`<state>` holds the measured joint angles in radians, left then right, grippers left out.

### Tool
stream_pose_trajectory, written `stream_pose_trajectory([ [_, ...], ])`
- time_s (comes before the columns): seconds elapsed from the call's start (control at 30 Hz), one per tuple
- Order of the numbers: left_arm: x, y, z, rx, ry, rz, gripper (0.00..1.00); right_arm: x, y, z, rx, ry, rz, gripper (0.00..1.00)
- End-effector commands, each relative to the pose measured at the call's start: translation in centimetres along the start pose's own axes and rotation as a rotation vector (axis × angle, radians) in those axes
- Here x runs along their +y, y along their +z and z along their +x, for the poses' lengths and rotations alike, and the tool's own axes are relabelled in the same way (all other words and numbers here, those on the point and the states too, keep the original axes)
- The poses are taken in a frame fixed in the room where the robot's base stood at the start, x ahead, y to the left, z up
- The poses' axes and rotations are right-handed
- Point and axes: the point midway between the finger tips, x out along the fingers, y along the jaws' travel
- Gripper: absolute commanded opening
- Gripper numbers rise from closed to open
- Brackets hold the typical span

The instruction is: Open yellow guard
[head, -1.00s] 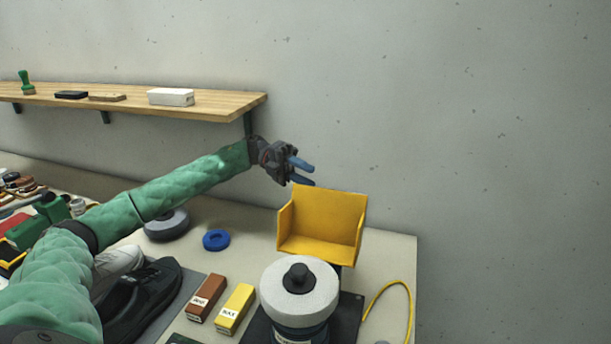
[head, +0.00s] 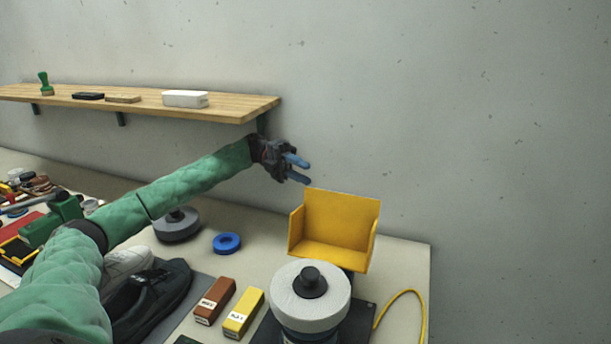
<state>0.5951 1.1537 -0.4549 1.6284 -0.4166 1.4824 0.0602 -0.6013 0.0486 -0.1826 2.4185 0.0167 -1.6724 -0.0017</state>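The yellow guard (head: 340,222) is tilted up behind the grey-white buffing wheel (head: 310,310), with its hollow side facing me. The wheel below it is uncovered. My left gripper (head: 303,171) is just above and left of the guard's upper left corner. Its two blue fingers are apart, with nothing between them, and I see a small gap to the guard. My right gripper is not in view.
A wooden shelf (head: 230,109) with a white box (head: 186,98) is on the wall at left. A yellow cable (head: 404,297) curves near the right edge.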

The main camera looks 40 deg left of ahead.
Motion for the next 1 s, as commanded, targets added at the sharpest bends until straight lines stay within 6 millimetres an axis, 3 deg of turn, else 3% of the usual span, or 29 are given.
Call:
stream_pose_trajectory([
  [0.53, 0.2, 0.0, -3.0, -0.002, 0.001, 0.0, 0.33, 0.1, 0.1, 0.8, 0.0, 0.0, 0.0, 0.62],
  [1.0, 0.4, 0.0, -3.2, 0.0, 0.0, 0.0, 0.33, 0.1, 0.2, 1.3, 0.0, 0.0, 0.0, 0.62],
])
